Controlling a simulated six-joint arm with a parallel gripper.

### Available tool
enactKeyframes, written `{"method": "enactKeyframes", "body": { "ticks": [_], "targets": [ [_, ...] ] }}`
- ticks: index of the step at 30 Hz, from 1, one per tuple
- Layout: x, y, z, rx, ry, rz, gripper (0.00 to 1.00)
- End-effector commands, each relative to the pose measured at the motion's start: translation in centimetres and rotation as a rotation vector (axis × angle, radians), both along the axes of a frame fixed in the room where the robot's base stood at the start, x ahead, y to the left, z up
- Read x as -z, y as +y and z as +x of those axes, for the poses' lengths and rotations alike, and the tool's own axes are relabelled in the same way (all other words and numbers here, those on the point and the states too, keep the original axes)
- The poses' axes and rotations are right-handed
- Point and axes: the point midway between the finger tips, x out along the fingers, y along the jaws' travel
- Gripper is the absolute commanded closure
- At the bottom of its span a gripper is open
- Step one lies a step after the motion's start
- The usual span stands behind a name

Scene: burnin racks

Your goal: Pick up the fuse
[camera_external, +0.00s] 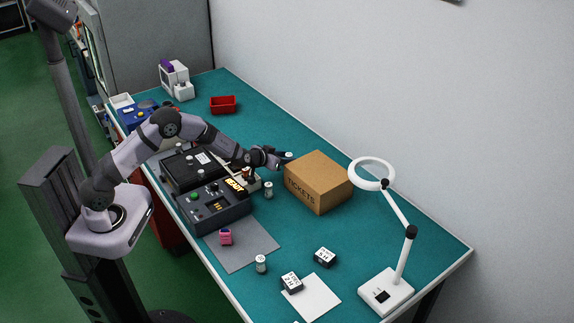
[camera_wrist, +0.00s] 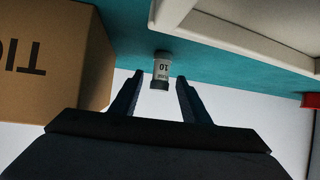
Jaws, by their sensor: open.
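A small grey-and-white cylindrical fuse (camera_wrist: 161,72) with a label reading 10 shows in the wrist view, in the gap between my fingertips. My gripper (camera_wrist: 159,80) is open, with one finger on each side of the fuse. I cannot tell whether either finger touches it. In the external view my gripper (camera_external: 283,158) is low over the bench behind the cardboard box, and the top of a small light cylinder (camera_external: 289,154) shows at its fingertips. Similar cylinders stand by the black tester (camera_external: 269,190) and nearer the front (camera_external: 261,264).
The cardboard TICKETS box (camera_external: 318,182) stands close beside my gripper; it is at the left in the wrist view (camera_wrist: 60,60). A black tester (camera_external: 213,205), red bin (camera_external: 223,104) and white ring lamp (camera_external: 386,293) stand on the teal bench. The bench beyond the box is clear.

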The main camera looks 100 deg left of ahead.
Motion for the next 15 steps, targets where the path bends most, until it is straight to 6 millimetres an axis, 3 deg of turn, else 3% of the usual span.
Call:
{"method": "enactKeyframes", "body": {
  "ticks": [3, 9, 15],
  "targets": [
    [0.00, -0.01, -0.02, 0.000, 0.000, 0.000, 0.58],
    [0.00, -0.01, -0.02, 0.000, 0.000, 0.000, 1.00],
    [-0.04, -0.01, -0.01, 0.000, 0.000, 0.000, 1.00]
  ]
}}
